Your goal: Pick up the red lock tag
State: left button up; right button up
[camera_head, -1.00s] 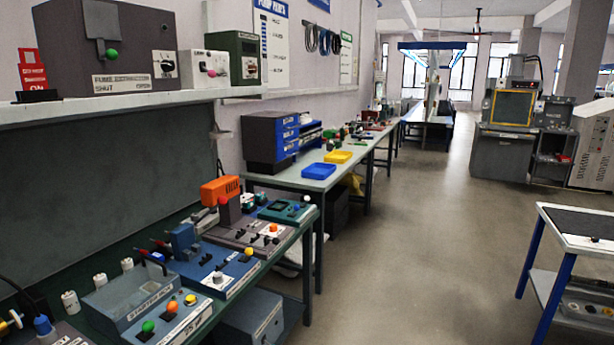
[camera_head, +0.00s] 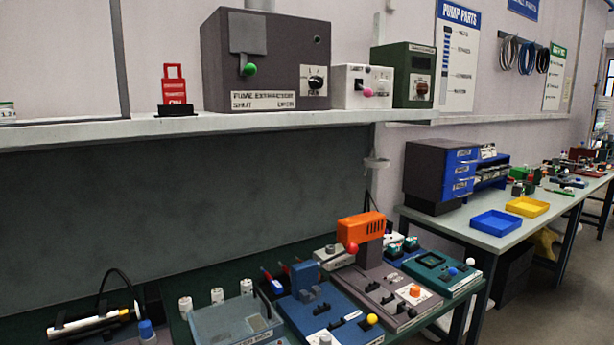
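The red lock tag (camera_head: 174,86) stands upright on the shelf at the upper left of the head view. It has an open loop at the top and pale lettering on its front. Its foot is in or on a small black base (camera_head: 177,110), which rests near the shelf's front edge. Neither of my grippers shows in the view.
The tag stands on a pale shelf (camera_head: 60,136) with clear room on both sides. A grey fume extractor box (camera_head: 284,60) is to its right. Below is a dark green bench crowded with control panels, including a blue one (camera_head: 325,312), and several white cylinders.

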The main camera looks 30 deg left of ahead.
aim_at(174, 90)
jog(key=i+u, duration=0.15)
jog(key=u, duration=0.3)
jog(key=i+u, duration=0.15)
jog(key=u, duration=0.25)
jog(key=i+l+u, duration=0.1)
jog(key=u, duration=0.35)
